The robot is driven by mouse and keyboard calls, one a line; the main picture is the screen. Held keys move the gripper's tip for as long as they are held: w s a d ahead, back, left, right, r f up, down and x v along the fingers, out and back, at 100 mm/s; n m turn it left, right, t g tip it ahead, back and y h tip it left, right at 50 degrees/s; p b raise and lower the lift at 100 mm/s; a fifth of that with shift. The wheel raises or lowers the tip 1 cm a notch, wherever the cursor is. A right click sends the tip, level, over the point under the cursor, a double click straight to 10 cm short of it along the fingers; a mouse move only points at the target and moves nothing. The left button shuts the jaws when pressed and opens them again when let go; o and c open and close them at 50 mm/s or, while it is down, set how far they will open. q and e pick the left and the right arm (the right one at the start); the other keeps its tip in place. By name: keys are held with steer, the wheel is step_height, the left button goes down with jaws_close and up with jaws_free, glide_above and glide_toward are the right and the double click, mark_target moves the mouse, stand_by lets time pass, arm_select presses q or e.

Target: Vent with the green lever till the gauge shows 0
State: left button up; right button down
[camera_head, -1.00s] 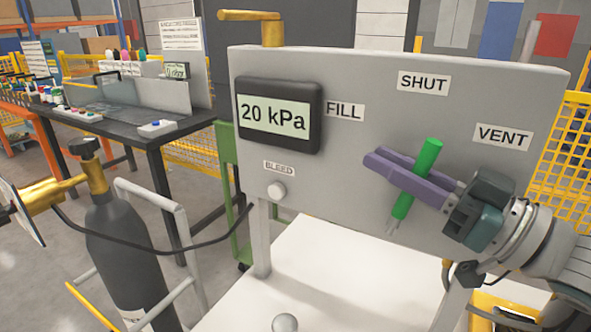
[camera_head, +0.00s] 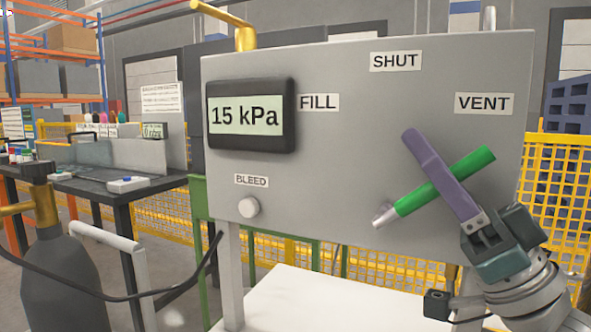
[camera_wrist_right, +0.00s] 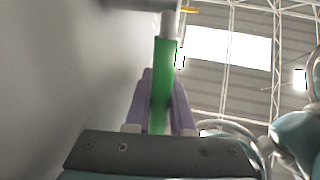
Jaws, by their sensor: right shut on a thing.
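The green lever (camera_head: 445,181) is on the grey panel (camera_head: 330,170), tilted with its upper end to the right, below the VENT label (camera_head: 484,104). My right gripper (camera_head: 428,165) is shut on it, its purple fingers crossing the lever's middle. In the right wrist view the green lever (camera_wrist_right: 163,85) stands between the purple fingers. The gauge (camera_head: 246,116) at the panel's upper left reads 15 kPa. My left gripper is not in view.
The FILL label (camera_head: 319,102) and SHUT label (camera_head: 395,61) are on the panel. A white BLEED knob (camera_head: 249,207) sits lower left. A dark gas cylinder (camera_head: 55,275) stands at the left. A yellow mesh fence (camera_head: 560,190) is behind.

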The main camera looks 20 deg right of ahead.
mark_target(426, 185)
stand_by(0.4)
steer(key=c, duration=1)
jaws_free()
steer(key=shift+c, duration=0.2)
step_height(426, 185, up, 20)
steer(key=p, duration=0.5)
